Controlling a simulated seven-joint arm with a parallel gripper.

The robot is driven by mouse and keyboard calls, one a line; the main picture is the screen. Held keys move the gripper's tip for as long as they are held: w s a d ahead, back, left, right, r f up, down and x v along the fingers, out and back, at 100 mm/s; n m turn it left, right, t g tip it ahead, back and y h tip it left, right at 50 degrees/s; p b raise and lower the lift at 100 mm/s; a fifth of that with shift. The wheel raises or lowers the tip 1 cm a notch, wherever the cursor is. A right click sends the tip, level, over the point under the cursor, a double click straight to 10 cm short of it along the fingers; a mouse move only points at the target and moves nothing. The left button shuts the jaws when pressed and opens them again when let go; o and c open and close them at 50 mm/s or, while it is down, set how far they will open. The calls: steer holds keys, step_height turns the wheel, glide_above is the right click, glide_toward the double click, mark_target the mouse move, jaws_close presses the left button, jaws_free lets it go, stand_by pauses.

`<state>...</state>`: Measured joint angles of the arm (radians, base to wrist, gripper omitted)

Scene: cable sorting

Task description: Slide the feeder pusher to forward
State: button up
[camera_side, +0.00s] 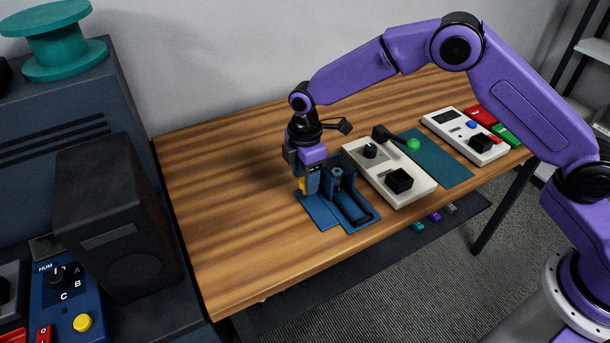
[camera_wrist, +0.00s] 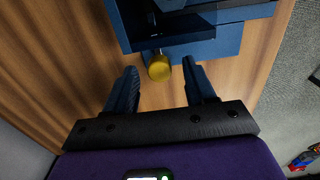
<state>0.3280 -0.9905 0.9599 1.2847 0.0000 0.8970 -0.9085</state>
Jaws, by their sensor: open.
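The blue feeder (camera_side: 357,214) sits on the wooden table near its front edge, and part of it shows at the top of the wrist view (camera_wrist: 215,45). A yellow round knob (camera_wrist: 159,68), which looks like the pusher's handle, sticks out from a slot in the feeder. A bit of the yellow knob also shows in the side view (camera_side: 302,186). My gripper (camera_wrist: 160,74) is open, with its dark blue fingers on either side of the knob and visible gaps between. In the side view my gripper (camera_side: 311,184) is low at the feeder's left end, hiding part of it.
A cream panel (camera_side: 415,189) with black knobs stands right of the feeder. Beyond it are a teal mat (camera_side: 452,177), a green ball (camera_side: 412,144) and another cream panel (camera_side: 450,121). The table left of the feeder is clear. A black speaker box (camera_side: 120,215) stands apart at left.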

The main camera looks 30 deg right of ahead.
steer(key=shift+f, duration=0.25)
jaws_close()
steer(key=shift+s, duration=4.55)
jaws_free()
step_height(320, 180, up, 18)
steer(key=shift+f, duration=0.25)
